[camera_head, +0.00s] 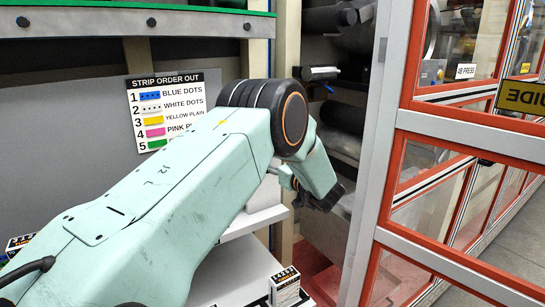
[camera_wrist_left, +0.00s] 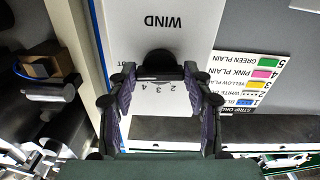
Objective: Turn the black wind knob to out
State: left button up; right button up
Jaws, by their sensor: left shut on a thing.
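In the left wrist view, the black wind knob (camera_wrist_left: 160,64) sits on a white panel (camera_wrist_left: 190,22) under the upside-down word WIND. My left gripper (camera_wrist_left: 160,78) has its two fingers on either side of the knob's dark bar and is shut on it. Upside-down numerals show just below the knob, and part of a small word shows to its left. The knob's exact pointing is hard to tell. My right gripper is in neither view.
A strip order sign (camera_head: 168,110) hangs on the grey wall behind my left arm. A red-framed glass guard (camera_head: 455,170) with a grey post stands on the right. A small labelled box (camera_head: 285,286) stands on a white surface at the lower middle.

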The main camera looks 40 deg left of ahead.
pick_arm(q)
jog(key=shift+f+m, duration=0.2)
jog(key=shift+m, duration=0.2)
jog(key=o, duration=1.2)
jog(key=shift+c, duration=0.2)
jog(key=shift+r, duration=0.1)
jog(key=shift+d, duration=0.1)
jog(key=v, duration=1.2)
